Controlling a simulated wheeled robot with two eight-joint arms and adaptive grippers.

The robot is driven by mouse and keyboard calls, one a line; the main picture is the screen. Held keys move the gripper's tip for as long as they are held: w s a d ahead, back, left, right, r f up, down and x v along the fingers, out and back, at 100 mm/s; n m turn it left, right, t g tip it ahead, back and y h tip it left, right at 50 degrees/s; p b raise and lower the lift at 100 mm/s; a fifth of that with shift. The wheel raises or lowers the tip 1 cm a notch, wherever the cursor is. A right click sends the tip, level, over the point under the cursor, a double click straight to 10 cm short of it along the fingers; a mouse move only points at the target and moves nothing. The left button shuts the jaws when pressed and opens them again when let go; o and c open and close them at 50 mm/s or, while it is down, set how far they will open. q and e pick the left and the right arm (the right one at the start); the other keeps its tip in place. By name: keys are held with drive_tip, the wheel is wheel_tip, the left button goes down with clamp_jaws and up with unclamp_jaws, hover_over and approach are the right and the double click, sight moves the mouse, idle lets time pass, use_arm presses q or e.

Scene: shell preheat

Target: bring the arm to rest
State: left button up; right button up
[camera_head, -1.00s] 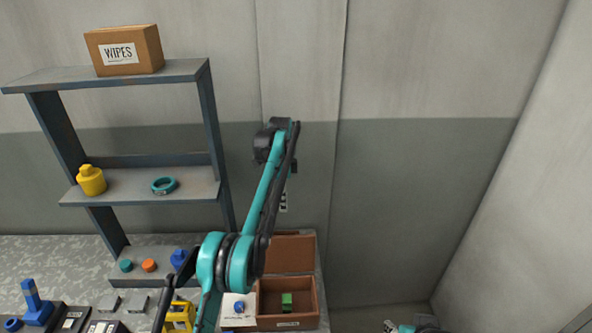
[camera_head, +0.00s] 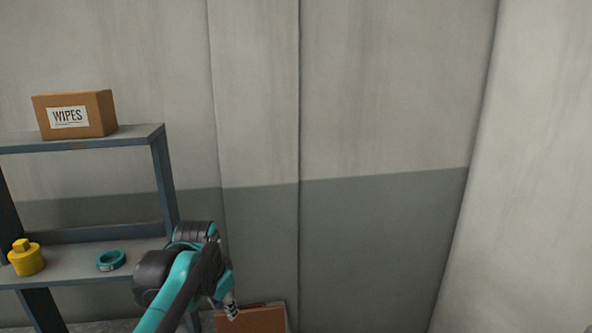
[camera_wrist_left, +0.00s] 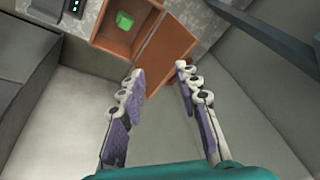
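My left arm comes in from the bottom left in the head view, with its left gripper (camera_head: 231,306) pointing down beside the brown box lid. In the left wrist view the two fingers of the left gripper (camera_wrist_left: 160,69) are spread apart with nothing between them. Ahead of the fingertips is an open brown box (camera_wrist_left: 107,41) with a green block (camera_wrist_left: 124,20) inside; the fingers look clear of it. My right gripper is not in view.
A shelf unit (camera_head: 140,134) at left holds a wipes box (camera_head: 75,115), a yellow container (camera_head: 26,258) and a teal ring (camera_head: 111,260). The brown lid (camera_head: 258,321) shows at the bottom. Bare walls stand behind and at right; the space at right is clear.

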use_arm(q)
drive_tip(key=s+a+f+n+t+b, duration=0.1)
drive_tip(key=s+f+n+t+b, duration=0.2)
drive_tip(key=s+f, duration=1.2)
drive_tip(key=s+n, duration=0.3)
drive_tip(key=s, duration=0.1)
drive_tip(key=shift+f+n+t+b, duration=0.2)
drive_tip(key=shift+n+t+b, duration=0.1)
drive_tip(key=shift+b, duration=0.1)
idle(0.7)
